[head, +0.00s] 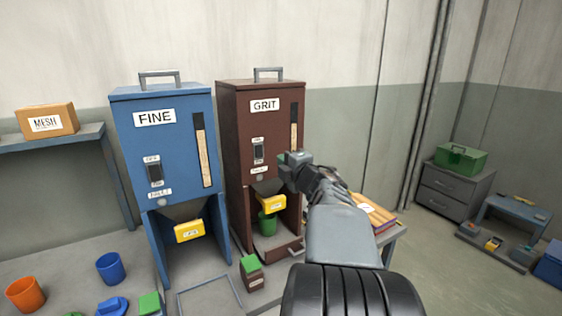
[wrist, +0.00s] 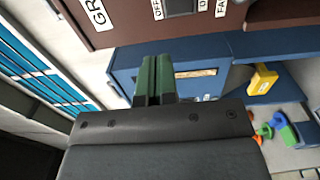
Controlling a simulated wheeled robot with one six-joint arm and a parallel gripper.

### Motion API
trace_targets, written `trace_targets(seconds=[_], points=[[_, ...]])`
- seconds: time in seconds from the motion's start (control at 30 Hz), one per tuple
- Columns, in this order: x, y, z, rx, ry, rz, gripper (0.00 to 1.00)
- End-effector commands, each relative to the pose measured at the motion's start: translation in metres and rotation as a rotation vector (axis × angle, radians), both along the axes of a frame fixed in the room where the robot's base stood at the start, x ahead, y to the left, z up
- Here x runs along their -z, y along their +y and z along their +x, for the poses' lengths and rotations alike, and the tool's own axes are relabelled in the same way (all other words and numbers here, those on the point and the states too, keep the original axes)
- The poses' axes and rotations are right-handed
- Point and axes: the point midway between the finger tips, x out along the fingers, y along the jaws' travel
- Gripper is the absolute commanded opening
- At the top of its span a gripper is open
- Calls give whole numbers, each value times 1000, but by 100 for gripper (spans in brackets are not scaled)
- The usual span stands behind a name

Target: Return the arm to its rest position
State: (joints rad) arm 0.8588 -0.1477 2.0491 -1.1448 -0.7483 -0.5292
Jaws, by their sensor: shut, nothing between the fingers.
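My gripper (head: 298,158) is in front of the right side of the brown GRIT dispenser (head: 232,140) in the head view, with my arm reaching up from the lower right. In the wrist view its green fingers (wrist: 153,80) are together with nothing between them. The brown dispenser's panel (wrist: 130,18) lies along the top of the wrist view, and the fingers appear apart from it. My gripper and arm hide part of the dispenser's right edge.
A blue FINE dispenser (head: 160,125) stands left of the brown one. A green cup (head: 267,222) sits under the GRIT outlet. A table (head: 392,238) with folders is behind my arm. Blue (head: 110,267) and orange (head: 25,294) cups stand at lower left.

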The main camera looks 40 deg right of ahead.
Motion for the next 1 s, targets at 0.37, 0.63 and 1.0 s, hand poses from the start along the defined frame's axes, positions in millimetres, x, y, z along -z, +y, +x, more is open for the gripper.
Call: trace_targets(seconds=[0.37,0.63,1.0], points=[[2,-3,0,16,6,24,0],[66,-59,-43,521,58,521,0],[199,134,-111,1023,493,1403,0]])
